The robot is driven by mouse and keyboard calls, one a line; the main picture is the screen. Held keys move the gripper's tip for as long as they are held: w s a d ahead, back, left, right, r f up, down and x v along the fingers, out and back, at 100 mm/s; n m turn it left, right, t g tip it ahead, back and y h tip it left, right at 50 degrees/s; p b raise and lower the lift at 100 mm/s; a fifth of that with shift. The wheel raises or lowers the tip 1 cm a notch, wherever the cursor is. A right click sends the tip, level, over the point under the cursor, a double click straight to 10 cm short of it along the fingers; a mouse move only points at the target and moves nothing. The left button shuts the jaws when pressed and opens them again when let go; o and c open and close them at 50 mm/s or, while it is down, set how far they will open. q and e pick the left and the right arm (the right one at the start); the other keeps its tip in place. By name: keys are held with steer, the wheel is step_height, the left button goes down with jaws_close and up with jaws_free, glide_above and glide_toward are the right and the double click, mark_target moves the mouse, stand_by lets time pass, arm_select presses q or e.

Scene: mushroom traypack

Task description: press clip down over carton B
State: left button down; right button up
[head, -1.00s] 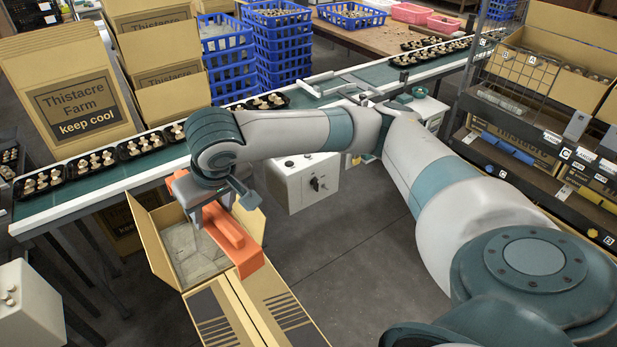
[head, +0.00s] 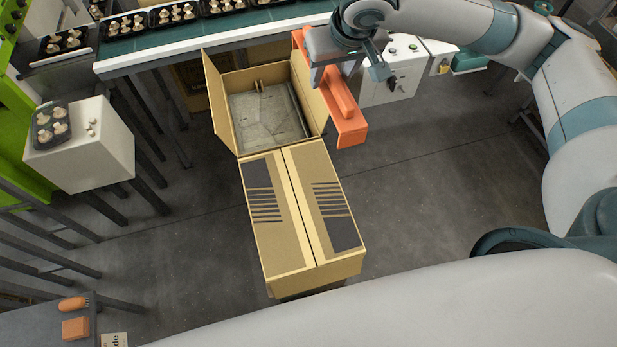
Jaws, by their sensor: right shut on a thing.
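An orange clip (head: 348,122) is in my right gripper (head: 338,75), at the right side of an open cardboard carton (head: 228,122). My right gripper is shut on the clip. The clip lies along the outside of the carton's right flap; I cannot tell whether they touch. The open carton's side flaps stand up, and its inside shows a grey bottom. A second carton (head: 290,222) with dark printed stripes stands in front of it, top flaps closed with a seam between them. No letter shows on either carton. My left gripper is not in view.
A conveyor (head: 210,32) with black mushroom trays runs behind the open carton. A white box (head: 82,150) with a mushroom tray stands at left, and a control box (head: 400,78) behind right. A grey table corner (head: 45,325) holds orange items. Floor beside the cartons is clear.

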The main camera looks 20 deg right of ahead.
steer(key=w+a+f+n+y+p, duration=0.1)
steer(key=a+f+n, duration=0.15)
steer(key=f, duration=0.25)
steer(key=a+f+n+y, duration=0.1)
steer(key=f+n, duration=0.3)
steer(key=n+g+y+p, duration=0.2)
steer(key=n+g+y, duration=0.15)
steer(key=n, duration=0.75)
glide_above(303, 200)
steer(key=d, duration=0.2)
step_height(303, 200, down, 24)
steer(key=r, duration=0.1)
steer(key=shift+a+f+g+h, duration=0.25)
steer(key=shift+f+g+h, duration=0.05)
steer(key=shift+g+h, duration=0.15)
steer(key=shift+f, duration=0.1)
step_height(303, 200, down, 4)
steer(key=b, duration=0.3)
steer(key=shift+b, duration=0.3)
steer(key=shift+f+b, duration=1.05)
steer(key=shift+f, duration=0.55)
steer(key=shift+f+b, duration=0.7)
steer(key=shift+f, duration=0.25)
